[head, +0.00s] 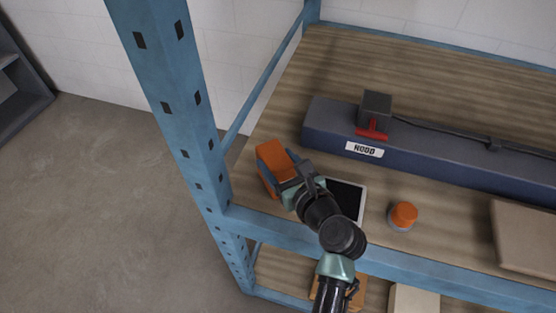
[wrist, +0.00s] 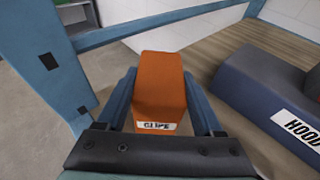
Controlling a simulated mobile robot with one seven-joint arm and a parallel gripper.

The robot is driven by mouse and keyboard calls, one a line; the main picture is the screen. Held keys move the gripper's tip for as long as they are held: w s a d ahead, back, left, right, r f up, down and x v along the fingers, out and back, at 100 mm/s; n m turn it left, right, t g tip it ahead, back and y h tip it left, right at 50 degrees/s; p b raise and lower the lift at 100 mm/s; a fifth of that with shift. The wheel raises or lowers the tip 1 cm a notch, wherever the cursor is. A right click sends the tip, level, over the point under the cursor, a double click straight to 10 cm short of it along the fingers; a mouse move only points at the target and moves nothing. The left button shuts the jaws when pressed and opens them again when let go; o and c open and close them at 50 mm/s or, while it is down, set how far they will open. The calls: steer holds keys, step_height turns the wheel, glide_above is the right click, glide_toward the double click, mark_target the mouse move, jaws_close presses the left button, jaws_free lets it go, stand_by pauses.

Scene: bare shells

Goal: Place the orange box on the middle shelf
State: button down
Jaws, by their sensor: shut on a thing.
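The orange box (head: 277,160) is between the fingers of my gripper (head: 275,168), at the left end of a wooden shelf board (head: 330,65). In the wrist view the orange box (wrist: 160,85) fills the space between the two blue-grey fingers of my gripper (wrist: 162,105), and a white label shows on its near end. My gripper is shut on it. The box is over the shelf, near the blue corner post. I cannot tell whether its underside touches the board. A lower shelf level shows in part below the front beam.
A long dark blue case (head: 430,155) labelled "HOOD" lies behind and right of the box. A tablet (head: 349,198), an orange-topped round item (head: 403,215) and a cardboard box (head: 527,237) are near the front beam. A blue post (head: 180,95) stands close left.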

steer(key=shift+c, duration=0.2)
jaws_free()
steer(key=shift+s+r, duration=0.1)
steer(key=shift+r, duration=0.05)
steer(key=v, duration=1.2)
steer(key=w+a+r+n+t+h, duration=0.1)
steer(key=w+r+n+t+h, duration=0.2)
steer(key=r+n, duration=0.8)
steer(key=w+a+r+n+t+h, duration=0.1)
steer(key=w+r+n+t, duration=0.4)
steer(key=r, duration=1)
steer(key=s+a+r+n+t+h, duration=0.1)
steer(key=s+r+n+t, duration=0.1)
steer(key=s+r+n, duration=0.2)
steer(key=s+a+r+n+t, duration=0.1)
steer(key=s+r+n, duration=0.3)
steer(key=r, duration=0.7)
steer(key=s+a+r+n+t+h, duration=0.1)
steer(key=s+r+n+t, duration=0.2)
steer(key=r+n, duration=0.3)
step_height(320, 180, up, 2)
steer(key=shift+s+a+r+n+h+b, duration=0.2)
steer(key=shift+s+n+h+b, duration=0.15)
steer(key=shift+s, duration=0.5)
